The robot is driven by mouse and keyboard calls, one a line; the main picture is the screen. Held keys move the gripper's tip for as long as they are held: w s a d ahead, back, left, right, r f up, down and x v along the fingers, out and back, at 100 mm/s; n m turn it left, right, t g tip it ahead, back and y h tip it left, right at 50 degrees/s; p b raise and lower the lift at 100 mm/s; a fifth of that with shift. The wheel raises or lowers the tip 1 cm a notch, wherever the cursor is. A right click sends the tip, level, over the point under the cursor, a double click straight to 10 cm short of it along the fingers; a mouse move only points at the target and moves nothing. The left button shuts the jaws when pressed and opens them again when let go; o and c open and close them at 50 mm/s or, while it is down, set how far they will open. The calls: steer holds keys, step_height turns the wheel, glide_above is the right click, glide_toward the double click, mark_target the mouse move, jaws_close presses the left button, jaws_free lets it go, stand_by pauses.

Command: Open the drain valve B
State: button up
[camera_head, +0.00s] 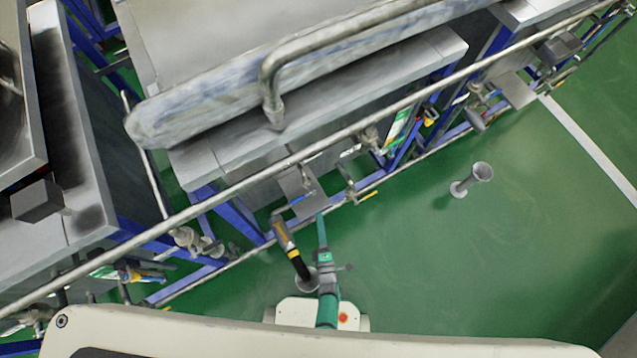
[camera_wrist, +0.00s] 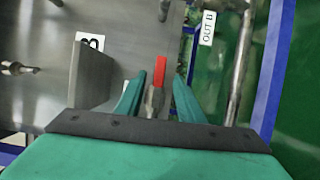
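In the wrist view a slim upright red lever (camera_wrist: 160,73) on a grey metal fitting (camera_wrist: 152,102) stands near the "OUT B" label; I cannot tell for sure that it is drain valve B. My gripper (camera_wrist: 157,84) has two green fingers, apart, one on each side of the lever in this view. Whether they touch it is not clear. A plate with a "B" label (camera_wrist: 90,42) is at the left, and the "OUT B" label (camera_wrist: 207,27) is on the right. In the head view my teal gripper (camera_head: 321,226) points at the pipework below the tank edge; its fingertip gap is too small to judge.
A long pipe rail (camera_head: 235,190) crosses along the blue-framed tanks. A grey plate (camera_wrist: 88,75) stands out close left of the fingers. A floor funnel (camera_head: 481,172) stands on open green floor (camera_head: 510,240) at the right. A blue frame post (camera_wrist: 275,65) is on the right.

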steer(key=shift+v, duration=1.9)
steer(key=s+d+r+m+h, duration=0.1)
steer(key=s+r+m, duration=0.35)
steer(key=r, duration=0.25)
steer(key=s+d+r+m+h, duration=0.1)
steer(key=s+d+r+m, duration=0.1)
steer(key=s+r+m, duration=0.4)
step_height(320, 180, up, 28)
steer(key=s+a+m+g+h, duration=0.1)
steer(key=s+a+m+g, duration=0.1)
steer(key=m, duration=0.8)
steer(key=shift+s+h, duration=0.3)
steer(key=shift+h, duration=0.1)
